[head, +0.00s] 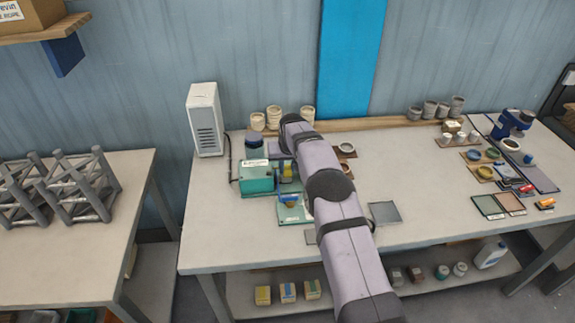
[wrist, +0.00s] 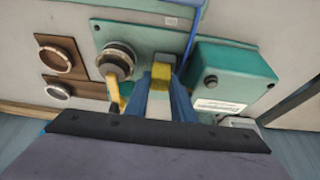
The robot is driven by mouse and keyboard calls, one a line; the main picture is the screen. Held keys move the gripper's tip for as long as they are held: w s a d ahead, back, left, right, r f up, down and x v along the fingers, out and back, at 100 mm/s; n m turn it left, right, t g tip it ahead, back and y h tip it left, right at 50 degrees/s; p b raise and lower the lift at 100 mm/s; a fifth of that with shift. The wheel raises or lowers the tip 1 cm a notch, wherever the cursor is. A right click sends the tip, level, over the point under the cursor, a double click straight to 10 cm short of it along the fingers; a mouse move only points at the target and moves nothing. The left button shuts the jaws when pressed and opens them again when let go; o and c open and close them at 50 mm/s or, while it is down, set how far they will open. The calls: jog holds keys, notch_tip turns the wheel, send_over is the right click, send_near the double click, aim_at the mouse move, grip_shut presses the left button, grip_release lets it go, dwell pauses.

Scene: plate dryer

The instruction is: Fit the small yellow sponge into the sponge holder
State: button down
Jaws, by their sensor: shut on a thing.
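My gripper (wrist: 161,88) has blue fingers and is shut on the small yellow sponge (wrist: 160,73), which sits between the fingertips. In the head view a bit of yellow (head: 287,170) shows beside my arm, just right of the teal box. In the wrist view a teal plate (wrist: 138,35) lies beyond the fingertips. I cannot clearly pick out the sponge holder; a small pale block stands right behind the sponge, partly hidden by it. I cannot tell whether the sponge touches anything there.
The teal box (head: 256,178) stands close by, right of the fingers in the wrist view (wrist: 228,75). A round metal knob (wrist: 117,57) and a yellow handle are close on the left. A white unit (head: 205,120) stands at the back left. The bench's front left is clear.

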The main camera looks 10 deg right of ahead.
jog(key=shift+f, duration=0.1)
jog(key=shift+s+f+b, duration=0.1)
jog(key=shift+f+b, duration=0.25)
jog(key=shift+s+f, duration=0.1)
jog(key=shift+f, duration=0.1)
jog(key=c, duration=1.6)
grip_release()
jog(key=shift+o, duration=0.4)
jog(key=shift+s+f, duration=0.1)
jog(key=shift+f, duration=0.05)
jog(key=shift+a+r, duration=0.15)
jog(key=shift+r, duration=0.5)
jog(key=b+v, duration=0.3)
jog(key=v, duration=0.9)
jog(key=shift+r, duration=0.2)
